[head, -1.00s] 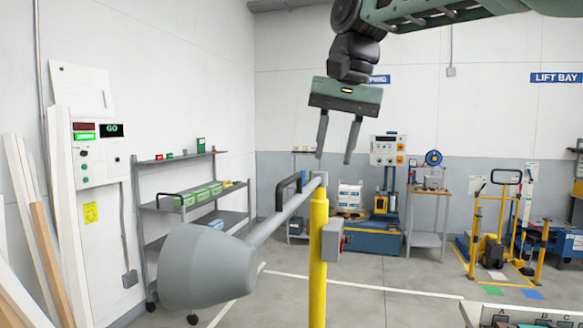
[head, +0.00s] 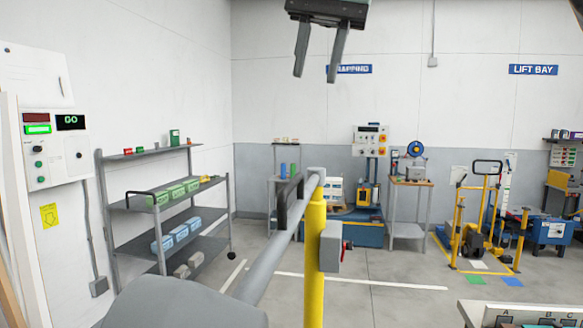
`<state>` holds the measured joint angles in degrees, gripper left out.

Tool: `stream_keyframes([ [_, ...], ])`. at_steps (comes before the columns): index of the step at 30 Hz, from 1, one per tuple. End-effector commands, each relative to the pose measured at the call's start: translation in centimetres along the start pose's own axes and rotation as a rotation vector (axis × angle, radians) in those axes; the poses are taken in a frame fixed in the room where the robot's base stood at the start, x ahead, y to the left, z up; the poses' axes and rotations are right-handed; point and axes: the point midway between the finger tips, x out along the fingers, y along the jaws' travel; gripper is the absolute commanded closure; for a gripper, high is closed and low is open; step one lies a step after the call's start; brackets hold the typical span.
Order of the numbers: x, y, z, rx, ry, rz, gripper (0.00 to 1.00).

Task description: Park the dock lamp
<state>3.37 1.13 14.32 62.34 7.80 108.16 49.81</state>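The dock lamp's grey head (head: 185,306) fills the lower left of the head view, cut off by the bottom edge. Its grey arm (head: 264,272) runs up to the top of a yellow post (head: 314,262). A black handle (head: 290,201) stands on the lamp arm near the post. A grey box (head: 332,246) with a red part sits on the post's right side. My gripper (head: 318,65) hangs at the top of the view, fingers apart and empty, well above the handle.
A grey shelf rack (head: 175,230) with several bins stands left, by a wall control panel (head: 57,145) showing GO. A lift truck (head: 480,225) and a blue wrapping machine (head: 368,225) stand at the back. A lettered panel (head: 520,314) is at lower right. Floor between is clear.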

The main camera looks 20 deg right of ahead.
Motion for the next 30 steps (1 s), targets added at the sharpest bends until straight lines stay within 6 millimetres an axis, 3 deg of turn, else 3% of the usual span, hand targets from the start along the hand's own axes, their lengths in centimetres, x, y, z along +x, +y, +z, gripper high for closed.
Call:
stream_keyframes([
  [18,12.3,0.1,0.0,0.000,-0.003,0.004,0.66],
  [24,14.9,0.1,0.0,0.000,-0.001,0.002,0.66],
  [30,15.9,0.1,0.0,0.000,0.000,0.001,0.66],
])
